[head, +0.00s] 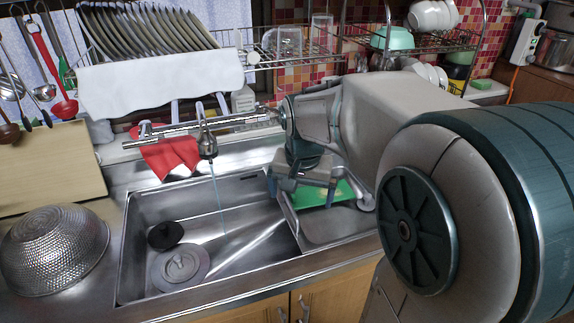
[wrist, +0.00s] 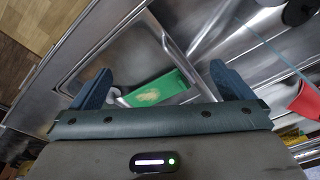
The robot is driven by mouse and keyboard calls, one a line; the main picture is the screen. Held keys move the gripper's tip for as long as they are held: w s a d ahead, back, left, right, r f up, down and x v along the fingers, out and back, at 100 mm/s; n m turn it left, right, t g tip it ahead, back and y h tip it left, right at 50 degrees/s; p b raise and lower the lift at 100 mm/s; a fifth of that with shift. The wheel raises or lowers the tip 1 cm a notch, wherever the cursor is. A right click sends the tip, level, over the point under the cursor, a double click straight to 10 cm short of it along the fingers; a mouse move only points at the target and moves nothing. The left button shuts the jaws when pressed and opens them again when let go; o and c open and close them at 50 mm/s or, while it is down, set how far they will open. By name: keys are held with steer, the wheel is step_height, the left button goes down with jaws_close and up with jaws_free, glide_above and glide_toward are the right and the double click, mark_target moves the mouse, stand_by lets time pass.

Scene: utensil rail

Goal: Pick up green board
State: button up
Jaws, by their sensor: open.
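The green board (head: 324,194) lies in the shallow metal tray section at the right side of the sink, partly hidden behind my gripper in the head view. In the wrist view the green board (wrist: 158,92) shows between my fingers, with a pale patch on its face. My gripper (head: 305,188) points down above the tray section. In the wrist view my gripper (wrist: 158,88) has its two blue fingers wide apart, with nothing held between them. I cannot tell the exact height of the fingers above the board.
The faucet (head: 207,140) runs a thin stream into the sink basin (head: 232,225), left of my gripper. A red cloth (head: 170,156) hangs behind the basin. A metal colander (head: 54,250) stands at the left. A wire rack (head: 345,35) with dishes is above.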

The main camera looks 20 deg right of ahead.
steer(key=w+d+f+m+g, duration=0.1)
steer(key=w+d+f+m, duration=0.15)
steer(key=w, duration=0.35)
steer(key=w+d+f+m, duration=0.2)
steer(key=w+d+m, duration=0.2)
steer(key=w, duration=0.2)
steer(key=m+g+b, duration=0.1)
steer(key=m, duration=0.5)
glide_above(320, 193)
steer(key=shift+y, duration=0.3)
steer(key=f, duration=0.9)
steer(key=shift+s+d+f, duration=0.1)
steer(key=shift+d, duration=0.1)
steer(key=shift+d+f, duration=0.15)
steer(key=shift+f, duration=0.15)
steer(key=f, duration=0.7)
steer(key=shift+a+f+p, duration=0.15)
steer(key=shift+a+p, duration=0.25)
steer(key=c, duration=0.9)
